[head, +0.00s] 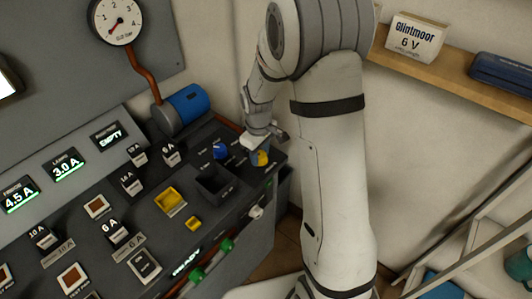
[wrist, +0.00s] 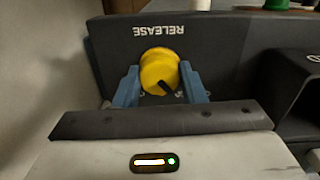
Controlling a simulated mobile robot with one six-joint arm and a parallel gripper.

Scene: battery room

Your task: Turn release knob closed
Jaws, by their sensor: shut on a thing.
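The release knob is yellow with a black pointer mark. In the wrist view the knob (wrist: 159,70) sits on the dark panel, with the word RELEASE printed upside down above it. The pointer is toward the lower right in that view. My gripper (wrist: 160,82) has its two blue fingers on either side of the knob, shut on it. In the head view the knob (head: 261,158) shows at the panel's right end, partly covered by my gripper (head: 260,147). The small marks beside the knob are partly hidden and cannot be read.
A blue knob (head: 220,151) and a dark open bin (head: 215,184) are left of the release knob. A blue cylinder (head: 187,103) and a pressure gauge (head: 117,22) stand behind. A shelf (head: 455,75) with a Glintmoor box (head: 415,37) is at upper right.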

